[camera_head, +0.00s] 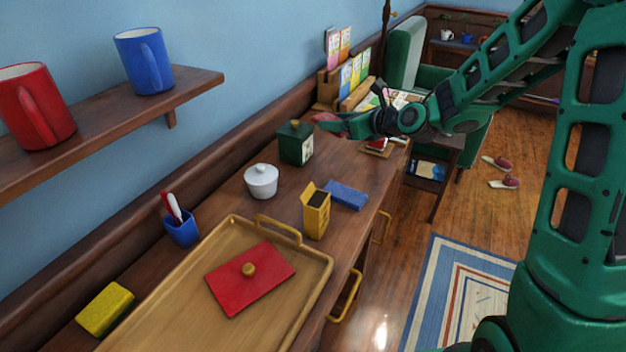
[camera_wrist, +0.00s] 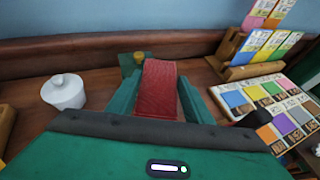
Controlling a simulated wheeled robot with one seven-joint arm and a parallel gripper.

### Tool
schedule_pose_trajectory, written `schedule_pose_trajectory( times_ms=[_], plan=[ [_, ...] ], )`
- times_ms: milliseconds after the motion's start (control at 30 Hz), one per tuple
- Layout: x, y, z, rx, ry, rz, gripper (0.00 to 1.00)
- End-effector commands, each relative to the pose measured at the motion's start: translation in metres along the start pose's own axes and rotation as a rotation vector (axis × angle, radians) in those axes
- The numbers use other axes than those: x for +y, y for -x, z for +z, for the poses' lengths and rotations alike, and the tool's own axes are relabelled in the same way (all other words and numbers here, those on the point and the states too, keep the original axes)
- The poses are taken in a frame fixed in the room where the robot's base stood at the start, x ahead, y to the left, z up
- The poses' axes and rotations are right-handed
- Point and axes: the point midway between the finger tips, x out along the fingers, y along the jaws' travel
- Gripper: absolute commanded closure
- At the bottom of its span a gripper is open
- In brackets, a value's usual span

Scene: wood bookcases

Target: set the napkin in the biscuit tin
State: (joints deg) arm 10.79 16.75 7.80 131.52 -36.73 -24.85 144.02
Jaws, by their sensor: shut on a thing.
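My gripper (camera_head: 346,123) is shut on a red folded cloth, the napkin (camera_wrist: 160,88), and holds it above the back of the sideboard. In the wrist view the napkin sticks out between the two green fingers. No container in view is clearly the biscuit tin. A dark green canister (camera_head: 296,143) with a gold knob and a pale label stands just left of my gripper; its knob also shows in the wrist view (camera_wrist: 138,57). A flat red lid (camera_head: 235,283) with a gold knob lies on the wooden tray (camera_head: 166,303). A small red object (camera_head: 376,146) beneath my gripper is partly hidden.
A white lidded bowl (camera_head: 261,181), an open yellow box (camera_head: 317,214) and a blue block (camera_head: 346,195) stand near the canister. A card rack (camera_wrist: 245,68) and a colour chart (camera_wrist: 270,105) are at the right. A wall shelf (camera_head: 110,128) holds two mugs.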

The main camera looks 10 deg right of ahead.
Motion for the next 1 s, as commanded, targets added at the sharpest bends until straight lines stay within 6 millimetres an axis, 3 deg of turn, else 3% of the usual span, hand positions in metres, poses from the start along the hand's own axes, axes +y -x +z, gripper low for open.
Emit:
schedule_pose_trajectory(
  times_ms=[100,367,1000],
  plan=[
    [0.0,-0.011,-0.028,0.004,-0.006,0.001,0.75],
    [0.0,-0.03,-0.075,0.003,-0.004,0.0,0.75],
    [-0.001,-0.052,-0.127,0.001,-0.002,-0.001,0.75]
  ],
)
